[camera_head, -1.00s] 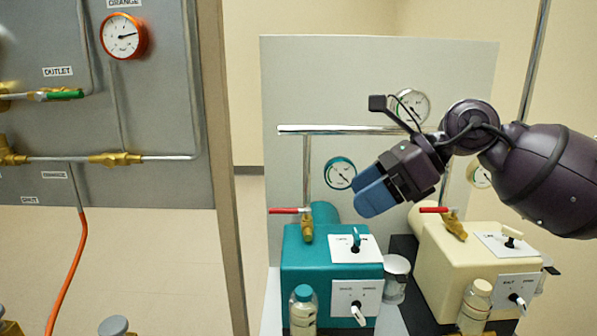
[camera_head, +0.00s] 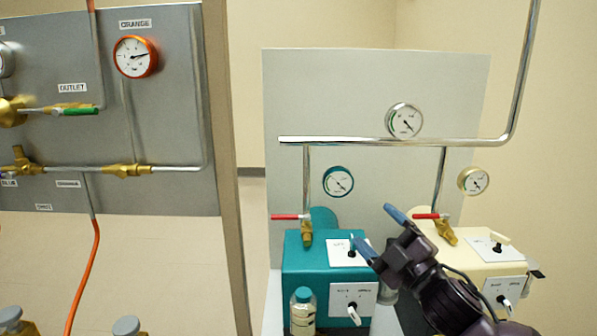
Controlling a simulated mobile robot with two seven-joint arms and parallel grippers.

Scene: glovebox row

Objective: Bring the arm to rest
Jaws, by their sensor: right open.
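My right gripper (camera_head: 380,231) is in front of the gap between the teal box and the cream box. Its two blue-tipped fingers are spread and nothing is between them. The arm comes up from the lower right edge and covers part of the cream box (camera_head: 462,248). The left finger overlaps the right edge of the teal box (camera_head: 300,262) in the picture; I cannot tell if it touches. My left gripper is out of view.
Red-handled valves (camera_head: 287,216) sit under a chrome pipe (camera_head: 350,141) behind the boxes. A grey panel (camera_head: 60,190) with an orange gauge (camera_head: 135,56) is at the left.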

